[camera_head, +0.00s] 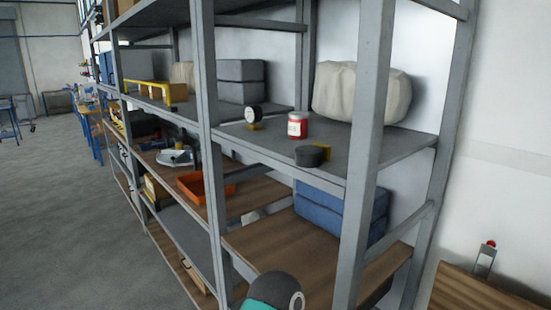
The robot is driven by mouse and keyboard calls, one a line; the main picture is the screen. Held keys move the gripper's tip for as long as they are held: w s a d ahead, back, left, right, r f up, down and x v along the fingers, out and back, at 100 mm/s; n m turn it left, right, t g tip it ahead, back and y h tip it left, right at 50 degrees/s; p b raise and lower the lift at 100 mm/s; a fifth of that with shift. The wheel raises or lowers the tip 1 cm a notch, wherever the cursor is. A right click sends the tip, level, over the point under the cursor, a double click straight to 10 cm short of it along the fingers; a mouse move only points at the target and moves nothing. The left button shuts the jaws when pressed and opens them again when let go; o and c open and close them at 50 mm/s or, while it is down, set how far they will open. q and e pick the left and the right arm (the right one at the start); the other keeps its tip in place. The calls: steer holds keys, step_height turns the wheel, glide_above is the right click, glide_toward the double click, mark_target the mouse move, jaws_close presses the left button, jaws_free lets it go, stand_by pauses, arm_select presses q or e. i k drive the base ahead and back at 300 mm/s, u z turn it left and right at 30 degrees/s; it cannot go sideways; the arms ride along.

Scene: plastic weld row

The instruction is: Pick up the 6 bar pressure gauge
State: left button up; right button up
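A round gauge (254,113) with a white dial, dark rim and brass-coloured base stands on the grey upper shelf (358,153), left of a red can. Its dial numbers are too small to read. A dark round object (310,156) with a yellow-brass part lies nearer the shelf's front edge; it may be a second gauge with its dial turned away, but I cannot tell. Neither of my grippers shows. A dark and teal rounded part of what seems to be my own arm shows at the bottom edge, below the shelves.
The red can (297,127) with a white label stands between the gauge and the dark object. A beige sack (360,92) sits behind. Grey uprights (367,150) frame the bay. Open floor lies left.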

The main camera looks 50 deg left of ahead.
mark_target(305, 156)
steer(key=u, duration=0.05)
steer(key=k, duration=1.35)
steer(key=u, duration=0.55)
steer(key=i, duration=1)
steer(key=z, duration=0.05)
